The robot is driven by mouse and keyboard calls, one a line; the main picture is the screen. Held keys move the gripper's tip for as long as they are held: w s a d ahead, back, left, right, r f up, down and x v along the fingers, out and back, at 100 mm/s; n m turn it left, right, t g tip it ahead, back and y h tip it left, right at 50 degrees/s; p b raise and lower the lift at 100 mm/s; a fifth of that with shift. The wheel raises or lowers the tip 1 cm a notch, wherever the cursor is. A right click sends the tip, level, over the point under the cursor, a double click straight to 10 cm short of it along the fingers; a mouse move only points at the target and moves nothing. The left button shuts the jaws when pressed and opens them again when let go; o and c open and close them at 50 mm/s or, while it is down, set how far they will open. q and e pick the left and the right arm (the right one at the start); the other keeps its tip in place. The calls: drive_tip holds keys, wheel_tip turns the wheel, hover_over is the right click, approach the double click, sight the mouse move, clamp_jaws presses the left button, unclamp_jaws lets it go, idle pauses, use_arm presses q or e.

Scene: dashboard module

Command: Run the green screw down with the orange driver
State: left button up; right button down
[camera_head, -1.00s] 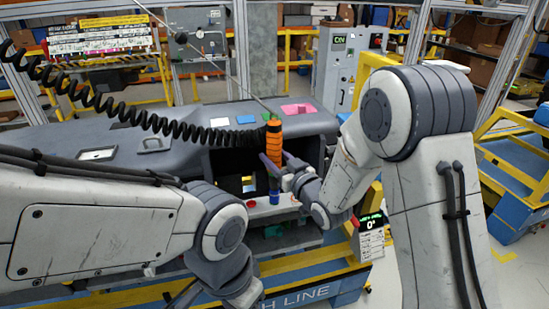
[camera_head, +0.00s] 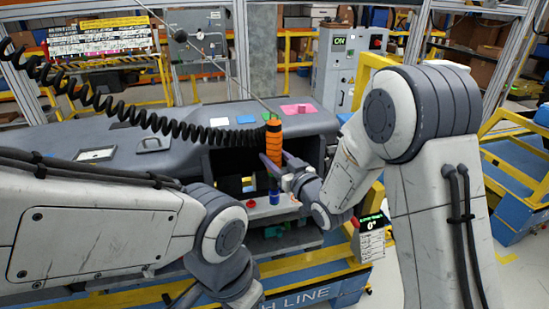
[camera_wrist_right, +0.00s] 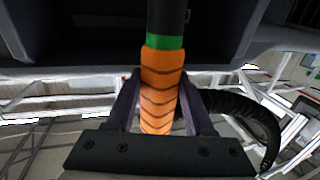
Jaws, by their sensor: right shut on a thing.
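The orange driver (camera_head: 273,136) hangs upright from a black coiled cord, in front of the dark opening of the grey dashboard module. My right gripper (camera_head: 272,168) is shut on its orange grip. The right wrist view shows the ribbed orange grip (camera_wrist_right: 160,85) between the two fingers, with a green band and a dark shaft past it. The driver's lower end is hard to make out. A blue cylinder (camera_head: 274,198) and a red round piece (camera_head: 251,204) are on the grey ledge below. I cannot make out the green screw. My left gripper is outside the picture.
The grey dashboard module (camera_head: 180,145) carries white, blue, green and pink patches. A small display (camera_head: 372,222) reads 0°. A lower shelf (camera_head: 290,243) holds green pieces. Yellow rails edge the line, and my left forearm covers the lower left.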

sight(279, 141)
drive_tip(key=shift+d+f+b, duration=0.1)
drive_tip(key=shift+f+b, duration=0.1)
drive_tip(key=shift+b, duration=0.1)
drive_tip(key=shift+r, duration=0.1)
drive_tip(key=shift+r+p, duration=1.65)
drive_tip(key=shift+r, duration=1.4)
